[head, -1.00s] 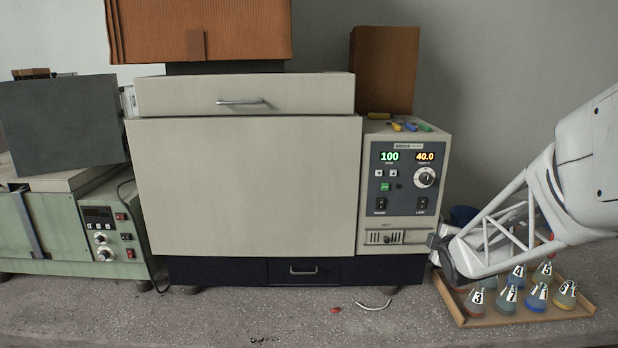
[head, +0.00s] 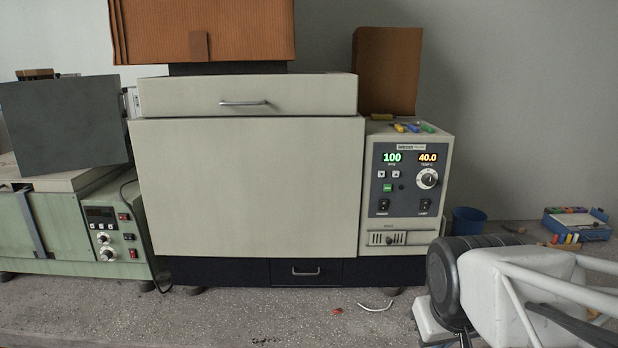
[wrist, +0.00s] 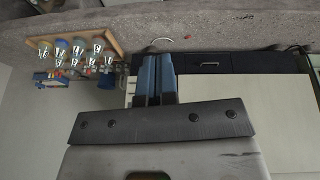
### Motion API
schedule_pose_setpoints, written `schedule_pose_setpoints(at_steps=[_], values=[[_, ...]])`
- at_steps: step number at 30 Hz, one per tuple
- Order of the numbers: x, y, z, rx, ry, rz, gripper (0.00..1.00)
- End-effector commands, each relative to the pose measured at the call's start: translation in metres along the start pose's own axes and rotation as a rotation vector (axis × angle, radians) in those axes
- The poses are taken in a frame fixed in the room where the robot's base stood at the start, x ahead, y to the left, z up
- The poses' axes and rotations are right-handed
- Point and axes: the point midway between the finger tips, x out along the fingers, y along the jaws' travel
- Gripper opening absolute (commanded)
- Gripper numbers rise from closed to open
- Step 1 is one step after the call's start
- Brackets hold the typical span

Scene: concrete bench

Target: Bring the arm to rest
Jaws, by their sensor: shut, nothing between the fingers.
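My arm (head: 520,285) fills the lower right of the head view, in front of the bench's right end. My gripper (wrist: 156,62) shows in the wrist view as two blue-grey fingers lying side by side. It is shut and empty, with nothing touching its tips. In the head view the fingers cannot be made out. The large cream machine (head: 250,190) stands to the left of the arm, with its front panels closed and its displays lit.
The wrist view shows several numbered flasks (wrist: 78,52) on a wooden tray (wrist: 116,42); my arm hides them in the head view. A blue cup (head: 468,221) and a blue box (head: 578,226) stand at the back right. A white curved piece (head: 376,307) lies on the bench front.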

Motion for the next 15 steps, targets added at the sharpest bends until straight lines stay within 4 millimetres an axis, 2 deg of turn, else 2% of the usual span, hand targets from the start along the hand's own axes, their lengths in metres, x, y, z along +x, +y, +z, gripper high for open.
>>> schedule_pose_setpoints(at_steps=[3,6,15], values=[[-0.011,-0.012,0.027,0.065,-0.063,-0.028,0.0],[-0.015,-0.018,0.04,0.101,-0.098,-0.041,0.0],[-0.018,-0.021,0.048,0.12,-0.119,-0.047,0.0]])
